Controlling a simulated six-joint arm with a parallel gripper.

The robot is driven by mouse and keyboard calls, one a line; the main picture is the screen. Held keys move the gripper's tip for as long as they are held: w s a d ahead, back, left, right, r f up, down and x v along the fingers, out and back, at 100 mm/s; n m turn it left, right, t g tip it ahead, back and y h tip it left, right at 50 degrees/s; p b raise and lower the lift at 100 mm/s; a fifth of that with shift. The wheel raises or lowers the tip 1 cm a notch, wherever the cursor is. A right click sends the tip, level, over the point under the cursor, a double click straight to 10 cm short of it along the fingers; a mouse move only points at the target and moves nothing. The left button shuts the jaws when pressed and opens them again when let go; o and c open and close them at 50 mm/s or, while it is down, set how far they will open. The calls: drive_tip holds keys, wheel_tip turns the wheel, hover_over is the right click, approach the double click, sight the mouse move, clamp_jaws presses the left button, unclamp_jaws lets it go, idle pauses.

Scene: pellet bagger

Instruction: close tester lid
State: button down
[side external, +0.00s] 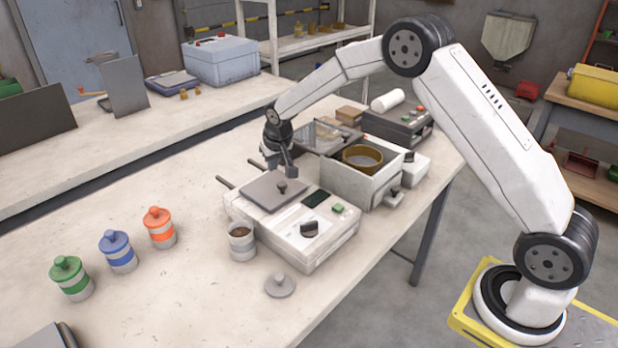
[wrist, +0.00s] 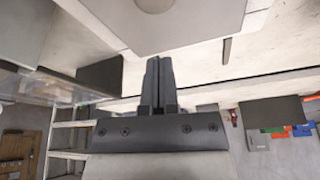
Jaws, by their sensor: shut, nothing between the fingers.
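The tester (side external: 305,232) is a white box with a dark display, a green button and a dark knob on its sloped front. Its flat grey lid (side external: 262,192) with a small dark knob lies flat over the top. In the wrist view the grey lid (wrist: 190,12) shows at the top edge with part of a round knob.
An open box (side external: 350,187) with a brown ring (side external: 362,157) stands close at the tester's right. An open cup (side external: 241,245) of brown pellets and a loose grey cap (side external: 280,285) are in front. Green, blue and orange-capped jars (side external: 160,230) stand left.

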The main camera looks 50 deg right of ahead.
drive_tip(key=v, duration=0.8)
drive_tip(key=shift+r, duration=0.2)
drive_tip(key=shift+s, duration=0.2)
drive_tip(key=s+a+f+n, duration=0.1)
drive_tip(key=s+f, duration=0.1)
drive_tip(key=s, duration=1.2)
drive_tip(key=s+a+f+n+g+y, duration=0.1)
drive_tip(key=s+a+f+n, duration=0.1)
drive_tip(key=s, duration=1.2)
drive_tip(key=shift+f, duration=0.35)
